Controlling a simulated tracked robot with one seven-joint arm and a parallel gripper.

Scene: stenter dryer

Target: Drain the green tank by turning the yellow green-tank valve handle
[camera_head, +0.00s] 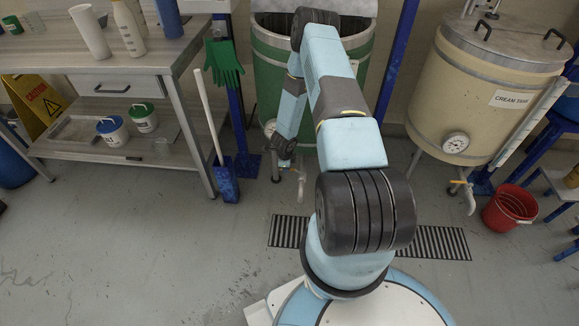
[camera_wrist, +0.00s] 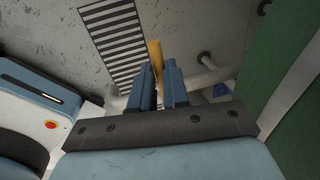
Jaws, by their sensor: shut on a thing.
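The green tank (camera_head: 269,75) stands at the back centre in the head view, partly hidden by my arm. Its green wall (camera_wrist: 285,65) fills the right side of the wrist view. The yellow valve handle (camera_wrist: 155,52) stands up between the fingers of my gripper (camera_wrist: 160,85), which is shut on it. The pale outlet pipe (camera_wrist: 208,76) runs beside the fingers in the wrist view. I cannot see any liquid flowing.
A floor drain grate (camera_head: 440,243) lies under my arm. The cream tank (camera_head: 470,90) stands at the right with a red bucket (camera_head: 508,208) by it. A blue post, a long-handled blue shovel (camera_head: 226,182) and a workbench (camera_head: 120,62) are at the left. Floor at lower left is clear.

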